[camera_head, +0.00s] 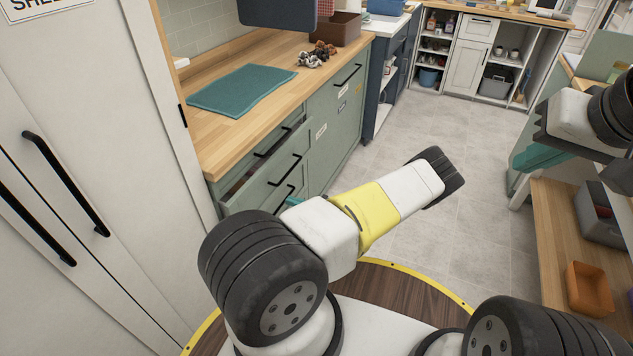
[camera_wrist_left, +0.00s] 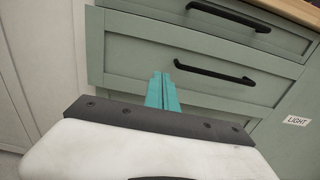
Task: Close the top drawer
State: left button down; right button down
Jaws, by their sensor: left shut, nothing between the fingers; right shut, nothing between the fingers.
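The green cabinet has a top drawer (camera_wrist_left: 185,20) with a black bar handle (camera_wrist_left: 228,16), just under the wooden counter. My right gripper (camera_head: 540,157) is shut and empty at the right.
A teal towel (camera_head: 242,90) lies on the wooden counter (camera_head: 212,141). Tall white cabinet doors (camera_head: 100,120) stand left of the drawers. A wooden shelf (camera_head: 560,230) with an orange bin (camera_head: 588,287) is at the right. The grey tiled floor (camera_head: 400,125) between is clear.

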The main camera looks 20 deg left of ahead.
aim_at(263, 191)
pick_arm(q)
jog(key=a, duration=0.9)
jog(key=shift+w+a, duration=0.1)
jog(key=shift+w, duration=0.3)
jog(key=a, duration=0.4)
jog(key=shift+w, duration=0.1)
jog(key=shift+a+r, duration=0.1)
jog(key=shift+a, duration=0.3)
